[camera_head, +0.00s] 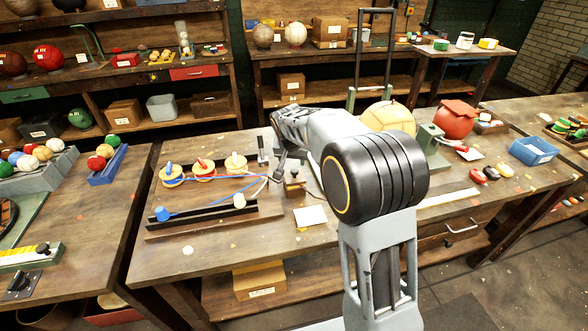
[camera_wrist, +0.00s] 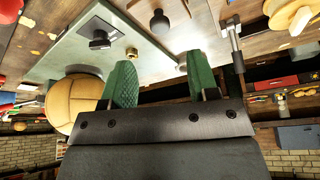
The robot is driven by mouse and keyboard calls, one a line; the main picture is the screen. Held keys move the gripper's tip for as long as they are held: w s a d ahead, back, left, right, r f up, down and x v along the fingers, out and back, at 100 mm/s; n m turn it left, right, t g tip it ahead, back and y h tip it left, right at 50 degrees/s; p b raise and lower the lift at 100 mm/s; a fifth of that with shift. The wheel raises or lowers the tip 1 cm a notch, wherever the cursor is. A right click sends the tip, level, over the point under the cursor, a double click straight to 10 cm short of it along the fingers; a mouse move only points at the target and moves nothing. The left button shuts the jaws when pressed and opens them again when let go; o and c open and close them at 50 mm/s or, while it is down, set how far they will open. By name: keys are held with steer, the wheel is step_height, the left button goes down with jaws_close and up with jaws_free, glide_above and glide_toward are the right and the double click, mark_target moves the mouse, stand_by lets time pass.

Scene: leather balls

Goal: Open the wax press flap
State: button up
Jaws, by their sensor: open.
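My gripper (camera_wrist: 160,80) shows in the wrist view with its two green, textured fingers spread apart and nothing between them. The fingers appear apart from the knob and the fitting.
A tan leather ball (camera_head: 391,117) stands behind my arm; it also shows in the wrist view (camera_wrist: 75,100). A red ball (camera_head: 455,120) is right of it. Thread spools (camera_head: 203,169) and a black rail (camera_head: 200,220) lie left. The workbench front (camera_head: 240,255) is mostly clear.

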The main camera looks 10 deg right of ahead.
mark_target(294, 171)
steer(key=p+x, duration=0.1)
steer(key=x, duration=0.7)
steer(key=shift+w, duration=0.1)
steer(key=shift+c, duration=0.4)
jaws_close()
